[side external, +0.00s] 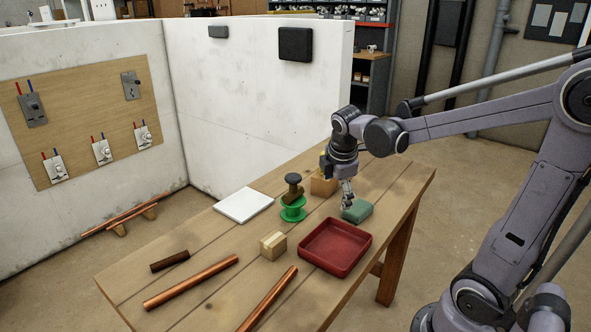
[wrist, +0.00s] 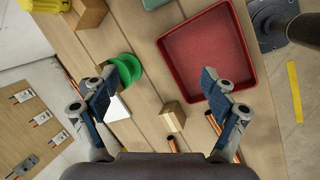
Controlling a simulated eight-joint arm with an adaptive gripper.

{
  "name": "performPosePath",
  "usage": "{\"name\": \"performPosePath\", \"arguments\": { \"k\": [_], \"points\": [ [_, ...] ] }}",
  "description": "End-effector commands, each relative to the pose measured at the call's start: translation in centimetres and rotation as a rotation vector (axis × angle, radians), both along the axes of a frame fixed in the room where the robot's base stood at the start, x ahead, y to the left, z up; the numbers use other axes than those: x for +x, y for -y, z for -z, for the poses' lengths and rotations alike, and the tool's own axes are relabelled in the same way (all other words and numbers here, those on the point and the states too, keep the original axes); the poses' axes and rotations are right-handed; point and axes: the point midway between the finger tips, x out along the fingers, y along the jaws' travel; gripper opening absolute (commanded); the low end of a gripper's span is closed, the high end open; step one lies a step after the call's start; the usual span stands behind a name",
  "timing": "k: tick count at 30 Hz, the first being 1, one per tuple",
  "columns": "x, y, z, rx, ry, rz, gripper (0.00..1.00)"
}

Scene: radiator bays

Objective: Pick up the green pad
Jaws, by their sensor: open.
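The green pad (side external: 359,211) is a small block lying flat on the wooden table near its right edge in the side view. My gripper (side external: 347,203) points down just over the pad's left part, its fingers in front of or against it; I cannot tell whether they touch. In the wrist view my gripper (wrist: 158,78) has its two blue-tipped fingers spread wide with nothing held between them.
A red tray (side external: 364,240) lies in front of the pad. A green spool (side external: 293,213), a wooden block (side external: 273,245), a wooden box (side external: 323,186) and a white tile (side external: 243,205) stand around. Copper pipes (side external: 190,283) lie at the front left.

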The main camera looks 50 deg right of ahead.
Motion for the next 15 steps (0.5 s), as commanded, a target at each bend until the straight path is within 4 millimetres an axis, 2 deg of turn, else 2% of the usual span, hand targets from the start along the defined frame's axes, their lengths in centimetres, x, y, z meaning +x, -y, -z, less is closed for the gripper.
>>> {"name": "performPosePath", "arguments": {
  "k": [1,6,10,15],
  "points": [
    [0.4,1.8,0.5,-0.031,-0.063,-0.057,0.85],
    [0.6,6.4,2.1,-0.095,-0.261,-0.254,0.85],
    [0.5,8.5,3.0,-0.111,-0.360,-0.352,0.85],
    [0.3,9.6,3.8,-0.116,-0.409,-0.403,0.85]
  ]
}}
